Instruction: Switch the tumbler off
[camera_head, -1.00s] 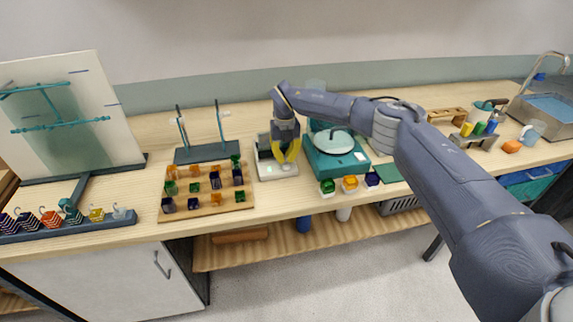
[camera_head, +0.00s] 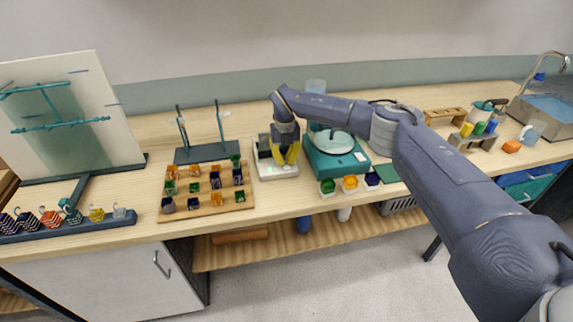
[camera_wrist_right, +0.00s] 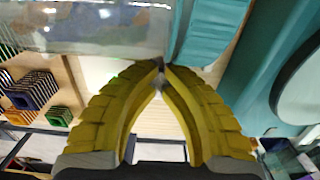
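A small pale machine (camera_head: 265,172) with a dark upper part stands on the bench, left of the teal machine; I take it for the tumbler. My right gripper (camera_head: 288,160) is directly over its right part and hides much of it. In the right wrist view the yellow fingers of the gripper (camera_wrist_right: 162,68) meet at their tips, with nothing clearly held. A pale surface (camera_wrist_right: 152,125) shows between them. Whether the tips touch the machine, and where its switch is, I cannot tell. My left gripper is not in view.
Close on the right is a teal machine (camera_head: 320,168) with a round pale disc. Small coloured pots stand in front of it. A wooden board (camera_head: 205,211) with several coloured cubes lies to the left, below a dark stand (camera_head: 200,154) with two uprights.

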